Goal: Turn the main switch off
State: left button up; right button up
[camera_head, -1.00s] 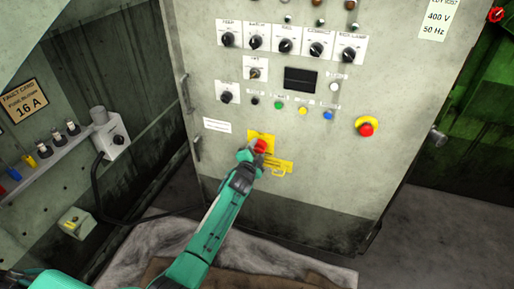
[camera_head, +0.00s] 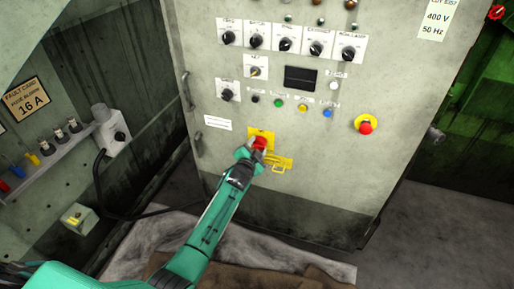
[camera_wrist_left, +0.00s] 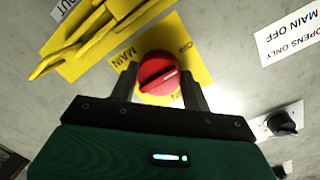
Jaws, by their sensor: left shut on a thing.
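The main switch is a red round knob (camera_wrist_left: 158,74) on a yellow plate (camera_wrist_left: 196,62) low on the grey cabinet front; the knob also shows in the head view (camera_head: 260,143). My left gripper (camera_wrist_left: 162,86) has one finger on each side of the red knob and is shut on it. The knob's raised grip bar lies slightly tilted in the wrist view. The plate carries the word MAIN, and other lettering on it is partly hidden. A yellow lockout hasp (camera_head: 278,164) is beside the switch. My right gripper is not in view.
The cabinet (camera_head: 330,190) carries several black knobs, coloured buttons and a red emergency button (camera_head: 365,126) on yellow. A white label (camera_wrist_left: 290,38) reading MAIN OFF is beside the switch. A grey socket box (camera_head: 114,137) with a black cable is at left.

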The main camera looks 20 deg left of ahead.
pick_arm(q)
jog(key=o, duration=1)
jog(key=shift+c, duration=0.2)
jog(key=shift+s, duration=0.3)
jog(key=s+r+p, duration=0.1)
jog(key=s, duration=1.2)
jog(key=shift+a+r, duration=0.2)
jog(key=shift+a, duration=0.05)
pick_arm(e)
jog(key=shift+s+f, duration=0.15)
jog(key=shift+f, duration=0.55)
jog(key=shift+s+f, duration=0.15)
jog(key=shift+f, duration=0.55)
